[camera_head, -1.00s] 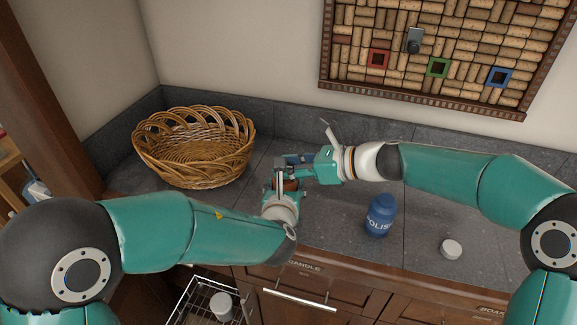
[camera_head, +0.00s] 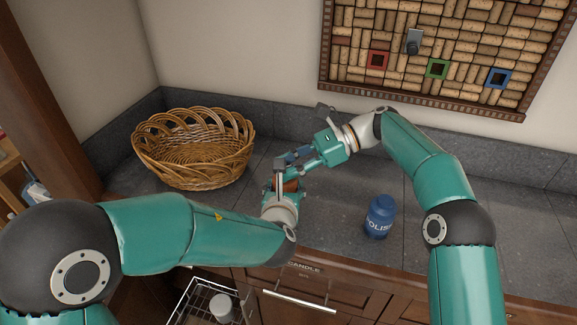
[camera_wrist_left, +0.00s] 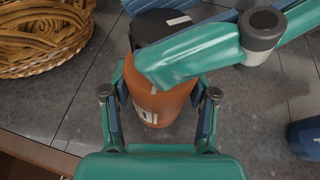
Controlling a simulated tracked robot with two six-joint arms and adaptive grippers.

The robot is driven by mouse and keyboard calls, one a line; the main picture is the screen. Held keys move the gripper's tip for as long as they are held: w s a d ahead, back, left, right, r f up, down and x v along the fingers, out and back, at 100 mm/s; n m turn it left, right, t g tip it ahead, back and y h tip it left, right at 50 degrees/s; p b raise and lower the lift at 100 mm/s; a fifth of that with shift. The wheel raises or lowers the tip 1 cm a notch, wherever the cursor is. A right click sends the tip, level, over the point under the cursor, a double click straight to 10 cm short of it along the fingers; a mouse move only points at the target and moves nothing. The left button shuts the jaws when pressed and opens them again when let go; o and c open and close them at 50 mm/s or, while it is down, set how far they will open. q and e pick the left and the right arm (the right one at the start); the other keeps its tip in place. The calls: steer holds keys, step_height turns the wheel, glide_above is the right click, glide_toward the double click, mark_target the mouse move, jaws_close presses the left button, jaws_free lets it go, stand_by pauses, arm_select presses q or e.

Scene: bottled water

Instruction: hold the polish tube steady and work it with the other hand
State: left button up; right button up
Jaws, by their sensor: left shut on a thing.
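My left gripper (camera_head: 283,186) is shut on an orange-brown tube (camera_head: 292,186) just above the counter. In the left wrist view the tube (camera_wrist_left: 162,103) stands between the two fingers, with a white marking on its near side and a dark cap (camera_wrist_left: 160,24) at its far end. My right gripper (camera_head: 297,158) is at the cap end, and one teal finger crosses over the tube. Whether its fingers grip the cap cannot be told. A blue bottle (camera_head: 380,217) with lettering like "POLIS" stands upright on the counter, apart from both grippers.
A wicker basket (camera_head: 194,148) stands at the back left of the grey counter (camera_head: 332,207). A cork board (camera_head: 425,55) hangs on the wall. A wire rack (camera_head: 190,300) with a white cylinder (camera_head: 221,306) sits below the counter edge. Bare counter surrounds the blue bottle.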

steer(key=shift+w+a+r+n+g, duration=0.1)
steer(key=shift+w+n+g, duration=0.15)
steer(key=shift+n+g, duration=0.25)
steer(key=shift+s+g, duration=0.3)
steer(key=o, duration=1.2)
steer(key=shift+w+r+t, duration=0.1)
steer(key=shift+w+t, duration=0.05)
steer(key=shift+t, duration=0.35)
steer(key=shift+m+t, duration=0.4)
steer(key=shift+m, duration=0.2)
